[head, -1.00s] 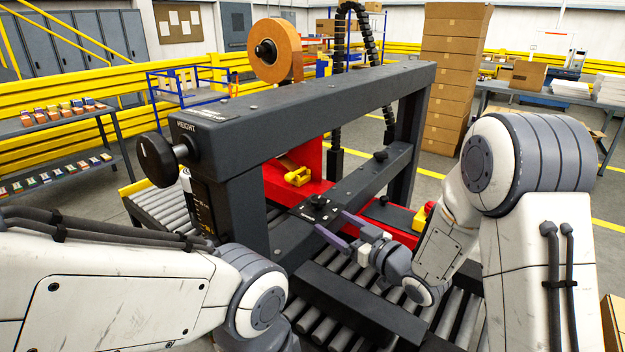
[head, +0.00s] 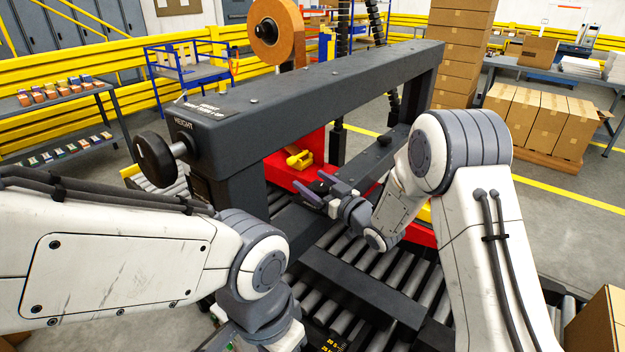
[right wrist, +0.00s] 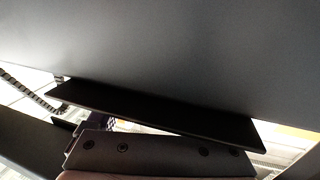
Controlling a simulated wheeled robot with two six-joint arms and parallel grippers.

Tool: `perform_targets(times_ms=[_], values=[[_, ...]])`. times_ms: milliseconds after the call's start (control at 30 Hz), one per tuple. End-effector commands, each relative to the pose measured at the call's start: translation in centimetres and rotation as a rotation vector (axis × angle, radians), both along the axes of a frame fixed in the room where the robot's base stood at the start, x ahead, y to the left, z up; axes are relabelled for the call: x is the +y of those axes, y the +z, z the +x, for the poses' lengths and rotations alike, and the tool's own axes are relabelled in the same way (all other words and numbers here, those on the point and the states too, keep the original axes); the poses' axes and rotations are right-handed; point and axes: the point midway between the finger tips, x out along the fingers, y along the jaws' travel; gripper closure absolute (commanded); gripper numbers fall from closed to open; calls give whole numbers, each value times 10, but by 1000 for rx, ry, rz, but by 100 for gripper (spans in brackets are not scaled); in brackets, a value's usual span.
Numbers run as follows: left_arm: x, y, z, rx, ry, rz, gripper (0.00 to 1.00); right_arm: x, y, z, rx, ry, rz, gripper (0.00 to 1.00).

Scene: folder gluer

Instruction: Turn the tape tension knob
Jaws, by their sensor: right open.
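A grey frame (head: 300,97) spans the folder gluer. A black knob is at the hub of the orange tape roll (head: 277,31) above it. A small black knob (head: 385,139) stands on the lower crossbar. A large black knob (head: 155,160) marked HEIGHT is on the frame's left end. No readable label shows which knob sets tape tension. My right gripper (head: 309,181) is open and empty over the crossbar, before the red unit. It hides the small dark panel there. In the right wrist view, dark machine surfaces fill most of the picture.
A roller conveyor (head: 345,255) runs under the frame. A yellow clamp (head: 299,159) sits on the red unit (head: 313,145). Stacked cartons (head: 540,120) stand at the right, and a shelf rack (head: 60,125) is at the left. Open floor lies beyond the machine.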

Motion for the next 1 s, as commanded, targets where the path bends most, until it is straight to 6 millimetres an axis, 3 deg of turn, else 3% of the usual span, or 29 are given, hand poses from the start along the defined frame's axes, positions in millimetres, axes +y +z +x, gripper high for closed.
perform_targets(times_ms=[267,300,500,533,1000], values=[[0,0,0,0,0,0,50,3,0,2,1,0,1,16],[0,0,0,0,0,0,50,3,0,2,1,1,1,19],[0,0,0,0,0,0,50,3,0,2,1,1,1,96],[0,0,0,0,0,0,50,3,0,2,1,1,1,100],[0,-33,0,0,0,0,50,-1,-1,6,-7,-219,3,100]])
